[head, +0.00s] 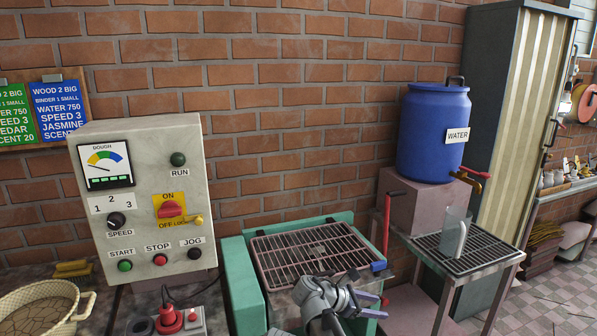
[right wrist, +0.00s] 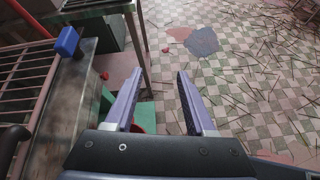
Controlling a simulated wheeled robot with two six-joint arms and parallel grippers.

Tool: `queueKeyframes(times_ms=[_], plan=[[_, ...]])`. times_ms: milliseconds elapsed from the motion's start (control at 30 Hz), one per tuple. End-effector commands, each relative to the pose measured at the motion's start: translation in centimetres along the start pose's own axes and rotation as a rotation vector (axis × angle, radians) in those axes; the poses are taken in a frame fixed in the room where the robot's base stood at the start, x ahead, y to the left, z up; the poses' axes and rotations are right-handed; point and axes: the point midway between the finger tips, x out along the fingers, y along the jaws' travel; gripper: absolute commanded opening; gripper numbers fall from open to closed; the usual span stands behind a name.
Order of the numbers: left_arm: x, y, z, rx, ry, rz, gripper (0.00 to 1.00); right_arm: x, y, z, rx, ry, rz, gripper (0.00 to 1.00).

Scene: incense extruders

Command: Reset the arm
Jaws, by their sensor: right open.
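My right gripper (head: 374,305) is in the lower middle of the head view, beside the front right corner of the green machine (head: 239,280) with its metal grate (head: 312,252). In the right wrist view the gripper (right wrist: 157,88) has its two purple fingers spread apart with nothing between them. Its fingers point out over the tiled floor, right of the grate. My left gripper is not in view.
A control box (head: 145,200) stands at the left, with a basket (head: 45,308) below it. A blue water barrel (head: 432,135) stands at the right above a drain table with a clear jug (head: 454,235). Thin sticks litter the floor (right wrist: 235,90).

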Motion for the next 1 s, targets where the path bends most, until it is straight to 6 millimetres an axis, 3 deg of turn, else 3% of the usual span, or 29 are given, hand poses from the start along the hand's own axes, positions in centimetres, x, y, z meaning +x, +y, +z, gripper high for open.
queueKeyframes(times_ms=[267, 500, 700, 1000], plan=[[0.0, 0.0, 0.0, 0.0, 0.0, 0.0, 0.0, 1.8, -3.9, -2.2, 0.279, 0.17, -0.082, 0.55], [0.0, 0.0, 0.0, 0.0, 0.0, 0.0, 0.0, 2.7, -8.9, -5.6, 0.707, 0.39, -0.275, 0.55], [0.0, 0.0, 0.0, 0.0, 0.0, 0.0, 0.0, 1.8, -12.5, -8.5, 1.091, 0.546, -0.521, 0.55], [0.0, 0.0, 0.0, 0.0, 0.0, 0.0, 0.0, -0.4, -15.2, -10.6, 1.453, 0.652, -0.835, 0.55]])
